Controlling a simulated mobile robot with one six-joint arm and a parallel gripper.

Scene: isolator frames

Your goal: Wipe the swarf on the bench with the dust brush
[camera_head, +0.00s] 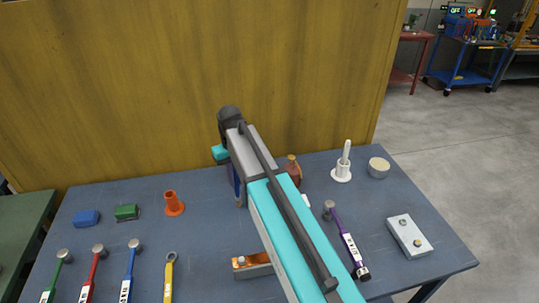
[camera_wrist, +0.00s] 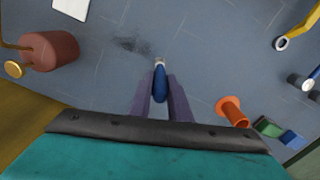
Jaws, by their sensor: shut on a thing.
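My gripper (camera_wrist: 160,100) is shut on a slim blue tool with a pale tip, which I take to be the dust brush (camera_wrist: 160,82). It points down toward the bench (camera_wrist: 205,50); I cannot tell whether its tip touches the surface. A dark smudge of swarf (camera_wrist: 131,45) lies on the bench just ahead and to the left of the tip in the wrist view. In the head view my gripper (camera_head: 239,196) is over the middle of the bench, and my arm hides the swarf and most of the brush.
A brown can (camera_wrist: 50,50) and a white card (camera_wrist: 72,8) are left of the swarf. An orange cone (camera_head: 173,203), green block (camera_head: 126,212) and blue block (camera_head: 87,218) stand at left. Hammers, a yellow wrench (camera_head: 169,277) and a purple hammer (camera_head: 346,240) lie nearer. A yellow wall backs the bench.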

